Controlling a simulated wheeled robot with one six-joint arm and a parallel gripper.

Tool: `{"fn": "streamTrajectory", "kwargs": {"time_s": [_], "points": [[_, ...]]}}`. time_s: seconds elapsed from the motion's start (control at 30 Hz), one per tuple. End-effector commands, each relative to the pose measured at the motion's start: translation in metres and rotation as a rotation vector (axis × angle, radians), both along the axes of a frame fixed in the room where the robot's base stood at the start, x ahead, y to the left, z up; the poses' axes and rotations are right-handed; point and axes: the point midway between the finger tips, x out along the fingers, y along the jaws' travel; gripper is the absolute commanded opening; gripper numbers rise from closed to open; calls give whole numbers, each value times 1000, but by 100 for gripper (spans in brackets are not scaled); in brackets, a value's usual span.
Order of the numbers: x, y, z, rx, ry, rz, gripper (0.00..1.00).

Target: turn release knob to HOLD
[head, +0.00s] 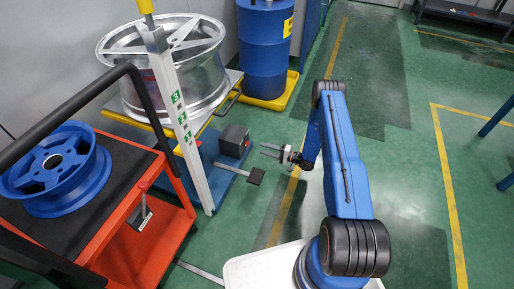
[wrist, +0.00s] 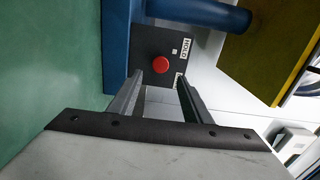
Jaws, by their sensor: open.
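The release knob (wrist: 160,64) is a round red knob on the face of a dark box (wrist: 150,43). A white label reading HOLD (wrist: 186,48) is on that face, with a small white mark between it and the knob. A second label, partly hidden by a finger, is below. I cannot tell which way the knob is set. My gripper (wrist: 158,83) is open, its two fingers pointing at the box with the knob between and beyond their tips, apparently untouched. In the head view, my gripper (head: 271,151) is right of the dark box (head: 234,141).
A black pedal (head: 256,176) sticks out below the box. A silver wheel (head: 175,70) stands on the lift behind a white post (head: 178,120). A blue wheel (head: 55,168) lies on a red cart (head: 150,225). A blue drum (head: 264,50) stands behind. Floor to the right is open.

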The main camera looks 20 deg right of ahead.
Motion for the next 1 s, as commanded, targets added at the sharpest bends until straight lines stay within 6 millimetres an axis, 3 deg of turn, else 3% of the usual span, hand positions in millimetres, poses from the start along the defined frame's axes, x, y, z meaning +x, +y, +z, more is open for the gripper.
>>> {"fn": "streamTrajectory", "kwargs": {"time_s": [0.2,0.4,1.0], "points": [[-25,-36,0,1,1,-3,45],[-41,-58,0,1,1,-2,45],[-49,-67,0,1,1,0,45]]}}
